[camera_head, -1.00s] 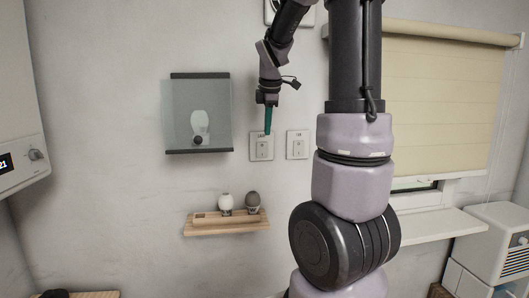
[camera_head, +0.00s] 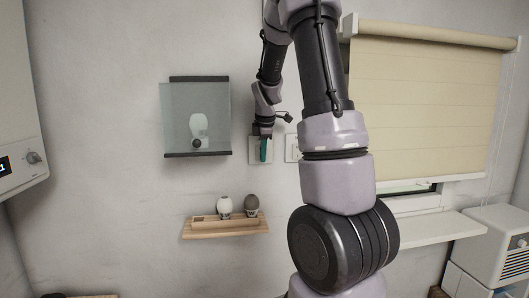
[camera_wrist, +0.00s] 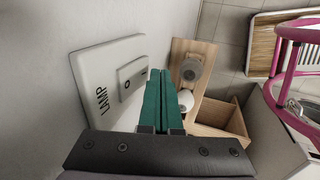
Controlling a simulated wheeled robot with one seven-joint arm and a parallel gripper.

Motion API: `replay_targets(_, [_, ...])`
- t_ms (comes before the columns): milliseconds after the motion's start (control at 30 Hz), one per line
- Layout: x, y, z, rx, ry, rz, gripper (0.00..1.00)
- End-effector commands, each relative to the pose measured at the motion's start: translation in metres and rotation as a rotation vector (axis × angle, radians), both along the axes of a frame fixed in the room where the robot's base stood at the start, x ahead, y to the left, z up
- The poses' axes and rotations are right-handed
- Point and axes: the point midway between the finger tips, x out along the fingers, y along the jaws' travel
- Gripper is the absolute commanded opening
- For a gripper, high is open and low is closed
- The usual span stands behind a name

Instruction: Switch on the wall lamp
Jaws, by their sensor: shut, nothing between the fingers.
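The wall lamp (camera_head: 197,120) hangs left of centre, a glass panel with dark bars and a pale bulb behind it; I see no clear glow. The white switch plate marked LAMP (camera_head: 253,152) is right of the lamp, partly hidden by my gripper (camera_head: 264,158). In the wrist view the LAMP plate (camera_wrist: 92,82) has a raised rocker (camera_wrist: 133,78) with a small round mark. My gripper's green fingers (camera_wrist: 158,75) are shut together and empty, their tips beside the rocker's near end. I cannot tell whether they touch it.
A second switch plate (camera_head: 292,148) is just right, partly behind my arm. Below is a small wooden shelf (camera_head: 195,234) with a white bulb (camera_head: 224,205) and a dark bulb (camera_head: 251,203). A window blind (camera_head: 430,110) is at the right. The wall between lamp and shelf is clear.

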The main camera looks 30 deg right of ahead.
Motion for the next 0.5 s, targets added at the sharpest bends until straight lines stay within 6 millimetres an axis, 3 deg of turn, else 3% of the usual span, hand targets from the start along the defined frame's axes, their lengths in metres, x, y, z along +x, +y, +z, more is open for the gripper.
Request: replay_targets(500, [0.0083, -0.0027, -0.0012, 0.000, 0.000, 0.000, 0.00])
